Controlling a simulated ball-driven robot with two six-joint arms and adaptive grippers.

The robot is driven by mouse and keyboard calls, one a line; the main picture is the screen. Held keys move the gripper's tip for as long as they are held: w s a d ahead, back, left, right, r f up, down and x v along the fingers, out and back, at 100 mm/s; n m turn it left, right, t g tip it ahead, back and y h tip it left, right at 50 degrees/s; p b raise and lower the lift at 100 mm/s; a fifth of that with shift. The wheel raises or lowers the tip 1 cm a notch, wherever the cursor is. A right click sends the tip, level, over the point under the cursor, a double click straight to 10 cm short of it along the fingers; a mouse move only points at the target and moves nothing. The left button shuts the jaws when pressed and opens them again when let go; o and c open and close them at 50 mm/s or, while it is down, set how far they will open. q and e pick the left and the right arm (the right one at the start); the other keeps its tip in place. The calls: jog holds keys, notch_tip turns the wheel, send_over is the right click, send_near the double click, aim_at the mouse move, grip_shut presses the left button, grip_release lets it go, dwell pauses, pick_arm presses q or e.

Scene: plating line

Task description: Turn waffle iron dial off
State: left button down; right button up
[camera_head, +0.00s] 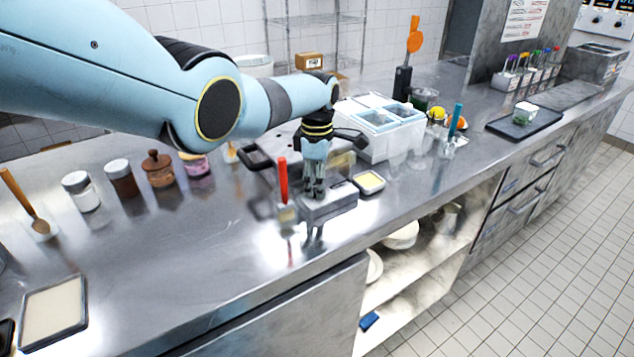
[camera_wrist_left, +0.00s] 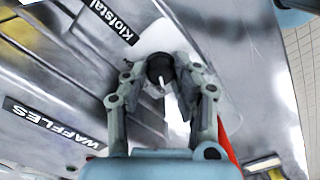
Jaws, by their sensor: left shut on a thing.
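The waffle iron (camera_head: 330,203) stands on the steel counter, a grey metal box partly hidden behind my left arm. In the left wrist view its metal body (camera_wrist_left: 60,85) carries a "WAFFLES" label and a second dark label. The dial (camera_wrist_left: 160,68) is a round black knob with a white pointer line. My left gripper (camera_head: 314,190) reaches down over the front of the iron. In the left wrist view its two fingers (camera_wrist_left: 163,85) are shut on the dial, one on each side. My right gripper is in neither view.
A red-handled tool (camera_head: 283,180) stands just left of the iron. A small dish with yellow contents (camera_head: 369,182) sits to its right. Jars (camera_head: 158,168) line the counter's left. The front left counter is mostly clear.

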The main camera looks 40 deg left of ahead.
pick_arm(q)
jog(key=c, duration=1)
grip_release()
jog(key=shift+r, duration=0.1)
notch_tip(320, 180, up, 12)
jog(key=shift+f, duration=0.1)
